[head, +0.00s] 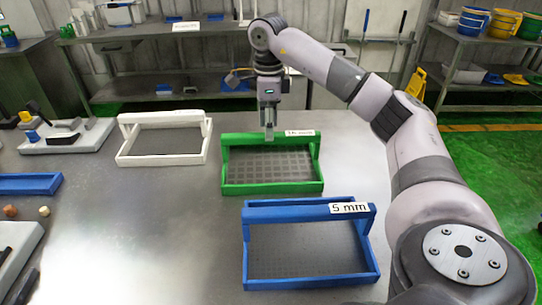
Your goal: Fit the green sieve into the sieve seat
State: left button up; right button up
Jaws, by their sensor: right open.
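The green sieve (230,189) lies flat on the metal table near the middle of the head view. It has a dark mesh, a raised green handle bar and a white label that is hard to read. My right gripper (269,134) points straight down at the handle bar, its fingertips at about the bar's height. It is open; I cannot tell whether the fingers touch or straddle the bar. My left gripper is not in view. I cannot make out a sieve seat for certain.
A blue sieve (312,281) marked 5 mm lies in front of the green one. A white sieve (165,157) lies to its left. A white device (62,144), a blue frame (30,184) and small balls (44,211) are further left. The table's left-centre front is clear.

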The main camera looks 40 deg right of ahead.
jog(key=f, duration=0.4)
jog(key=shift+s+d, duration=0.25)
jog(key=shift+d, duration=0.05)
jog(key=shift+f, duration=0.3)
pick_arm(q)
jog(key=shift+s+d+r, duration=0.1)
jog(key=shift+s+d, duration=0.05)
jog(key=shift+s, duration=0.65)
pick_arm(e)
jog(key=shift+c, duration=0.7)
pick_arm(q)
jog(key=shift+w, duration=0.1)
pick_arm(e)
grip_shut()
jog(key=shift+w+r, duration=0.1)
